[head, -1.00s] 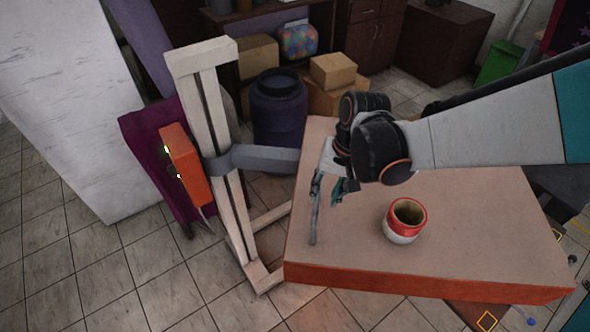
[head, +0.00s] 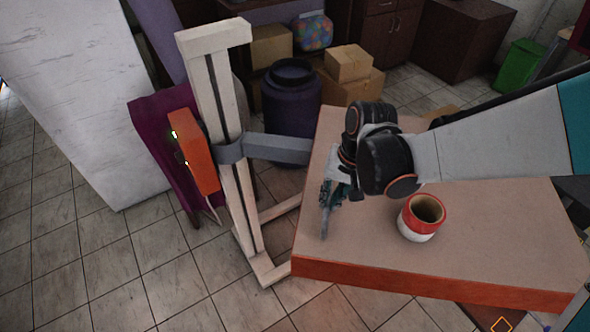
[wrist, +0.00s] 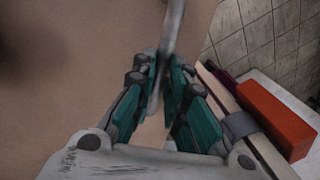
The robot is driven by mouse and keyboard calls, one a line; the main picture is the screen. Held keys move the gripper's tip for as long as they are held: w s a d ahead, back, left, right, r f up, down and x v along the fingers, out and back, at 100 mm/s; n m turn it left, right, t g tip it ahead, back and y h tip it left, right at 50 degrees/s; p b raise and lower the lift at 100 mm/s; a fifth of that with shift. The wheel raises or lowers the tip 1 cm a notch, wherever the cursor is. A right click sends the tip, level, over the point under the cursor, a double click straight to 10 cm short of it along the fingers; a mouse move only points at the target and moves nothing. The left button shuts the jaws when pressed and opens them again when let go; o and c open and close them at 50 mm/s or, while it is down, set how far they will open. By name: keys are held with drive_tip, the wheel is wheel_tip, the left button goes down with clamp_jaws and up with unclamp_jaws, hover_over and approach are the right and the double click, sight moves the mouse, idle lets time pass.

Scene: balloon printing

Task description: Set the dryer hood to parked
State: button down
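I cannot tell for sure which part is the dryer hood. In the head view an orange box (head: 194,152) with small lights hangs on a pale upright stand (head: 226,120). A grey arm (head: 278,148) reaches right from the stand towards the table. A thin grey bar (head: 324,225) shows over the table's left part, and also in the wrist view (wrist: 172,30). My gripper (head: 329,195) is at this bar, its teal fingers (wrist: 164,70) close on both sides of it and seemingly shut on it. The bar's contact with the fingers is partly hidden.
The table (head: 480,250) has a red front edge and carries a red and white pot (head: 421,218) right of my gripper. A purple barrel (head: 290,105) and cardboard boxes (head: 348,64) stand behind. Tiled floor (head: 130,265) is free at front left.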

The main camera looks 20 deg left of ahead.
drive_tip(key=shift+s, duration=0.25)
drive_tip(key=shift+w+d+n, duration=0.3)
drive_tip(key=shift+w+d, duration=0.05)
drive_tip(key=shift+w, duration=0.5)
drive_tip(key=w+d+n, duration=0.1)
drive_tip(key=w, duration=0.4)
drive_tip(key=w+d+n+b, duration=0.1)
drive_tip(key=w+d, duration=0.1)
drive_tip(key=w, duration=0.3)
drive_tip(key=w+d+n+b, duration=0.1)
drive_tip(key=w, duration=0.4)
drive_tip(key=shift+d+n+g, duration=0.15)
drive_tip(key=shift+n+g, duration=0.15)
drive_tip(key=shift+g, duration=0.1)
drive_tip(key=w+n, duration=0.1)
drive_tip(key=w, duration=0.4)
drive_tip(key=w+n, duration=0.1)
drive_tip(key=w, duration=0.4)
drive_tip(key=w+a+n, duration=0.1)
drive_tip(key=w+n, duration=0.1)
drive_tip(key=w, duration=0.3)
drive_tip(key=shift+w+g+h, duration=0.3)
drive_tip(key=shift+w+h, duration=0.05)
drive_tip(key=shift+h, duration=0.05)
drive_tip(key=shift+w+a, duration=0.2)
drive_tip(key=shift+w, duration=0.55)
drive_tip(key=shift+r, duration=0.1)
drive_tip(key=shift+w+r, duration=0.1)
